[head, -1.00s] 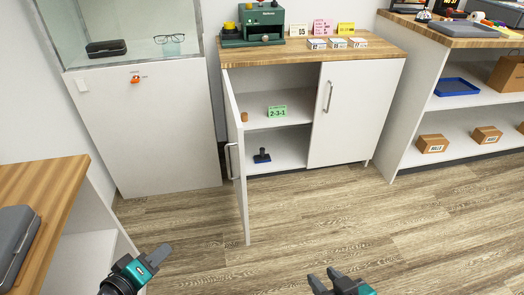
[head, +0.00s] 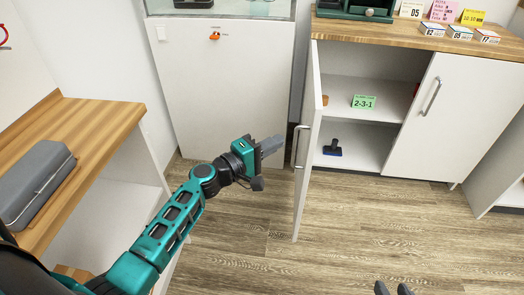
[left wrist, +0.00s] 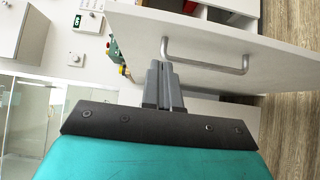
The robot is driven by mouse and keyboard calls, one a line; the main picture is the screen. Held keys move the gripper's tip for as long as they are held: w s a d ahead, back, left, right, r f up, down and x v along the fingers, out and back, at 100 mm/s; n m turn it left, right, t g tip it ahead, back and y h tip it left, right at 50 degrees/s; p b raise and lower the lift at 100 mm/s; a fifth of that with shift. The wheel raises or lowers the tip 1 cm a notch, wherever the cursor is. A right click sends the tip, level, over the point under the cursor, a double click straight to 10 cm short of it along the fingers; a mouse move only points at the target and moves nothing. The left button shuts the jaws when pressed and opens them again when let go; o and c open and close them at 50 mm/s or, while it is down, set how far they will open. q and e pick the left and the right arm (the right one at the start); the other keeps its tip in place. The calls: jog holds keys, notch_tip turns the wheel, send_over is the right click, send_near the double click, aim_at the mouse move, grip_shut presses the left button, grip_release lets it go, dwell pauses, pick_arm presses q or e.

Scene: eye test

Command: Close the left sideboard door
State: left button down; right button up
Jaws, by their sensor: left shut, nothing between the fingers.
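The left sideboard door (head: 305,150) stands wide open in the head view, swung out towards me, with a metal bar handle (head: 297,146) on its outer face. In the left wrist view the door (left wrist: 225,40) fills the upper right and its handle (left wrist: 205,66) lies just beyond the fingertips. My left gripper (head: 272,143) is shut and empty, a little to the left of the handle; it also shows in the left wrist view (left wrist: 161,72). My right gripper (head: 393,289) shows only its fingertips at the bottom edge, with a gap between them.
The right sideboard door (head: 425,110) is closed. Inside the open side are a green card (head: 363,102) and a dark stamp-like object (head: 332,148). A wooden-topped unit (head: 75,150) with a grey case (head: 45,180) stands at the left. The floor (head: 350,220) before the sideboard is clear.

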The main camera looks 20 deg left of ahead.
aim_at(311, 134)
pick_arm(q)
jog(key=w+d, duration=0.1)
jog(key=d, duration=0.1)
jog(key=w+d, duration=0.2)
jog(key=shift+w+d, duration=0.1)
jog(key=shift+w, duration=0.2)
jog(key=shift+w+d, duration=0.15)
jog(key=shift+d, duration=0.4)
jog(key=shift+d, duration=0.1)
